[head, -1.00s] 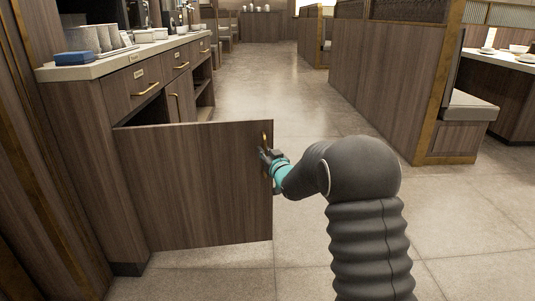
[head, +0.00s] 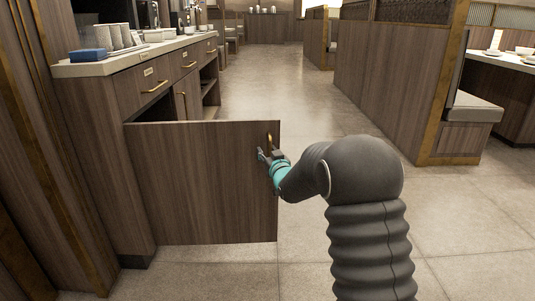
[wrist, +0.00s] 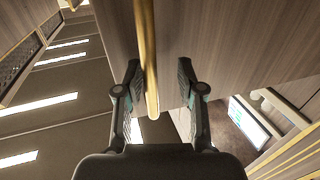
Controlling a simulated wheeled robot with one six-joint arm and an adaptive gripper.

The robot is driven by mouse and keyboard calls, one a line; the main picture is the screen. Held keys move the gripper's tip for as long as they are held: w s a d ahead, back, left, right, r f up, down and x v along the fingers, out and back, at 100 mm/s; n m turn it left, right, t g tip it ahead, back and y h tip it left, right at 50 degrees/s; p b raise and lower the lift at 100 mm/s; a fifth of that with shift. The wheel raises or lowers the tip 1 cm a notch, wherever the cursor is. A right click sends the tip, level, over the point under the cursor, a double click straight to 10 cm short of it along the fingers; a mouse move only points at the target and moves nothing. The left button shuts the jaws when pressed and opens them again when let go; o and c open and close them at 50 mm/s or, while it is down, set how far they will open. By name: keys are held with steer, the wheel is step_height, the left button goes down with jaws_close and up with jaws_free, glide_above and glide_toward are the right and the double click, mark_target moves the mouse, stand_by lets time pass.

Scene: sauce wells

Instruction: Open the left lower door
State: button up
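The left lower door (head: 200,185), a brown wood panel, stands wide open, swung out from the cabinet into the aisle. Its brass handle (head: 269,139) is near the free right edge. My gripper (head: 262,156) is at this handle, with the arm reaching in from the right. In the wrist view the handle (wrist: 146,60) is a vertical brass bar lying between my two spread fingers (wrist: 158,85). Gaps show on both sides of the bar, so the fingers do not appear clamped on it. The cabinet opening behind the door is mostly hidden.
The cabinet's counter (head: 120,60) carries cups and a blue box (head: 88,55). Drawers (head: 150,83) with brass pulls sit below it. A booth partition (head: 395,80) and a bench (head: 470,110) stand on the right. The tiled floor (head: 270,75) of the aisle is clear.

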steer(key=shift+d, duration=0.3)
steer(key=shift+s+d, duration=0.2)
steer(key=shift+s, duration=0.1)
steer(key=v, duration=1.1)
steer(key=shift+s+a, duration=0.15)
